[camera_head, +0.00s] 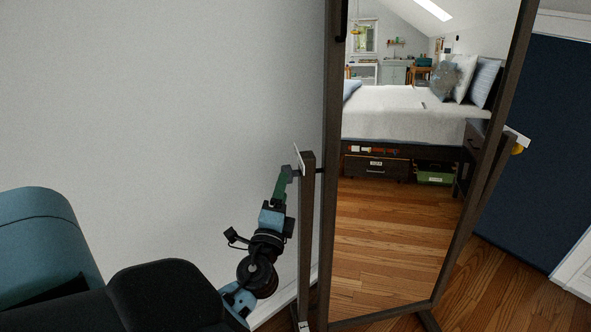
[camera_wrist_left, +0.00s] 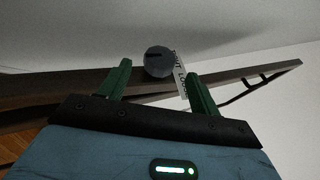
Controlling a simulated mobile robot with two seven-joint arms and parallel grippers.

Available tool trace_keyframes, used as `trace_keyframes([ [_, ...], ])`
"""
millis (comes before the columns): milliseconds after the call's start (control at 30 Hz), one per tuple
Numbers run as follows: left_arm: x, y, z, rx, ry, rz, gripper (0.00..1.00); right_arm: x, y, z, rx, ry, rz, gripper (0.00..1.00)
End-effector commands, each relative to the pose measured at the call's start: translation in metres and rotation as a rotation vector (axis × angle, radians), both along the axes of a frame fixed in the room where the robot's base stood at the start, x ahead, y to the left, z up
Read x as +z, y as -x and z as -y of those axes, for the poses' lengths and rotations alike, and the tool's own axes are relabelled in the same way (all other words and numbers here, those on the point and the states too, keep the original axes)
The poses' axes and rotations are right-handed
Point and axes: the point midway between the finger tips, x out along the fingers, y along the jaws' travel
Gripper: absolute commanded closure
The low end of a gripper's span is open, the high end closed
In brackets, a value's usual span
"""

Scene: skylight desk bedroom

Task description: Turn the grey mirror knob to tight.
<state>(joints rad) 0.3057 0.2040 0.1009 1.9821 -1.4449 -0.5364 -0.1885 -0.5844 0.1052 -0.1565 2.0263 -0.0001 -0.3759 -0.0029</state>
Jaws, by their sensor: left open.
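The grey mirror knob (camera_wrist_left: 157,61) is a round disc with a dark pointer mark, between and just beyond the fingertips of my left gripper (camera_wrist_left: 157,73) in the left wrist view. The fingers are open; I cannot tell whether they touch the knob. A white label (camera_wrist_left: 180,75) with dark lettering sits beside the knob, partly hidden by the right-hand finger. In the head view, my left gripper (camera_head: 284,178) reaches up to the top of the mirror's left post (camera_head: 306,215). The knob is not clear there. The tall mirror (camera_head: 395,220) stands tilted in its dark frame.
A pale wall (camera_head: 150,100) stands behind my left arm. A dark blue panel (camera_head: 535,150) is at right. The bed and shelves show only as reflections. Wooden floor (camera_head: 500,265) is clear at right.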

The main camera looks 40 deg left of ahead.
Motion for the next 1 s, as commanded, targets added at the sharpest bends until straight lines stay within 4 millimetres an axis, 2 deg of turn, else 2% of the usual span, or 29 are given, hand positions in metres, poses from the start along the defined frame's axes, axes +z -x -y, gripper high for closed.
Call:
trace_keyframes([
  [200, 0.013, -0.024, -0.015, -0.001, 0.000, 0.006, 0.37, 0.010, -0.006, 0.000, -0.001, 0.000, 0.017, 0.64],
  [500, 0.021, -0.054, -0.034, -0.001, 0.001, 0.003, 0.37, 0.015, -0.005, 0.001, -0.001, 0.001, 0.017, 0.64],
  [900, 0.021, -0.060, -0.038, -0.002, 0.001, 0.001, 0.37, 0.015, -0.004, 0.001, -0.001, 0.002, 0.016, 0.64],
  [1000, 0.021, -0.060, -0.038, -0.002, 0.001, 0.001, 0.50, 0.015, -0.004, 0.001, -0.001, 0.002, 0.016, 0.64],
])
